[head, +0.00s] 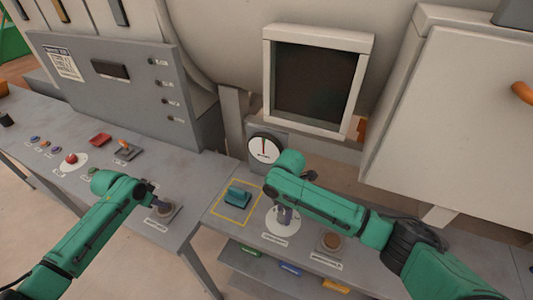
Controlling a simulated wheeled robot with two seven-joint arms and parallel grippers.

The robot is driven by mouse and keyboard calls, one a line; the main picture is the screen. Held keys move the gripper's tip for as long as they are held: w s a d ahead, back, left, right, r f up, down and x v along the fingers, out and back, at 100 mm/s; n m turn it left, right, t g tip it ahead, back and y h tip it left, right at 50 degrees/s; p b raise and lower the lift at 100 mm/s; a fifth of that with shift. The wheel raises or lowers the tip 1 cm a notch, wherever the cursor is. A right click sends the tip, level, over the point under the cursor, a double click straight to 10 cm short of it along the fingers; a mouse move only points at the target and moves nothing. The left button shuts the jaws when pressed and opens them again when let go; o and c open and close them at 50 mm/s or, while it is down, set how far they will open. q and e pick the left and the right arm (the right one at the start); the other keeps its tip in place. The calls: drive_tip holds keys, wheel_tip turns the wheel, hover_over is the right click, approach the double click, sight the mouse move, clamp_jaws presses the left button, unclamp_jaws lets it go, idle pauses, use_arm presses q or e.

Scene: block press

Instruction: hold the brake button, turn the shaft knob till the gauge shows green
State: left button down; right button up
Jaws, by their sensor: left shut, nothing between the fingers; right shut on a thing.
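My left gripper (156,205) is shut and empty, with its tip at a button on a square grey plate (168,216), which looks like the brake button. The gripper hides part of it, so I cannot tell whether it is pressed down. My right gripper (285,210) is shut on the shaft knob, above a round white dial plate (281,230). The gripper hides most of the knob. The gauge (265,148) is a round white dial behind the knob. Its needle points about straight up with red beside it; I see no green on the face.
A teal block (238,196) sits inside a yellow outline left of the knob. A brown round button (331,241) is right of the knob. A red button (71,158), a lever switch (126,150) and small buttons are on the left bench. A dark screen (316,86) stands behind.

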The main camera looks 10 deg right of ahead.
drive_tip(key=o, duration=1.2)
drive_tip(key=shift+o, duration=0.2)
drive_tip(key=shift+r, duration=0.1)
drive_tip(key=shift+r, duration=3.9)
use_arm(q)
drive_tip(key=shift+r, duration=3)
